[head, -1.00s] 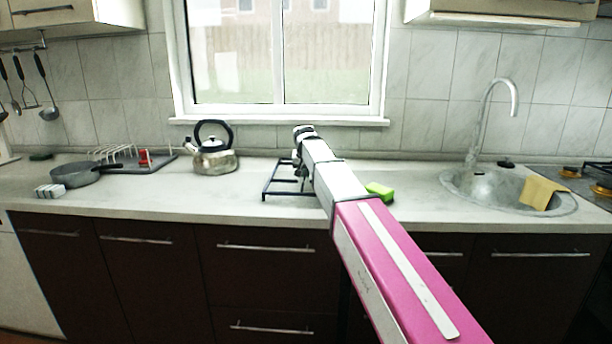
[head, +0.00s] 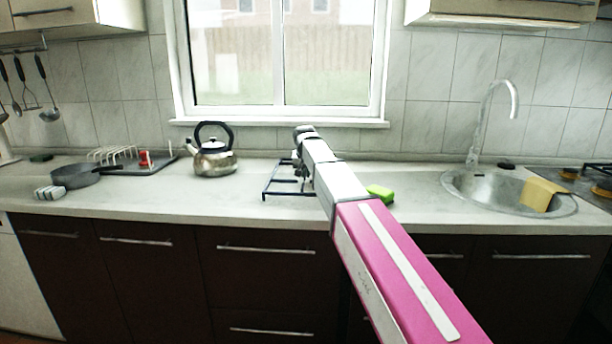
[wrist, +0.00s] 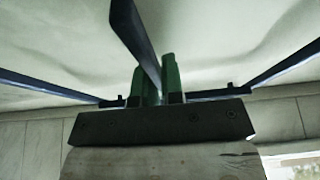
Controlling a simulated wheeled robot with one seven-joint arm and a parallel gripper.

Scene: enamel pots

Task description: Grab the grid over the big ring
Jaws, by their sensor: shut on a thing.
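The grid, a dark open metal frame (head: 285,194), is at the middle of the worktop below the window, partly hidden behind my arm. In the wrist view its dark blue bars (wrist: 133,32) spread out from where I grip. My gripper (wrist: 158,78) is shut on one bar, with a green finger on each side of it. In the head view my wrist hides most of the gripper. No big ring shows clearly under the grid, and I cannot tell whether the grid touches the surface.
A kettle (head: 214,162) stands left of the grid. A green sponge (head: 380,192) lies just right of my arm. Farther left are a grey pan (head: 78,177) and a rack (head: 115,154). The sink (head: 490,187) with a yellow cloth (head: 540,194) is at right, beside a hob (head: 598,180).

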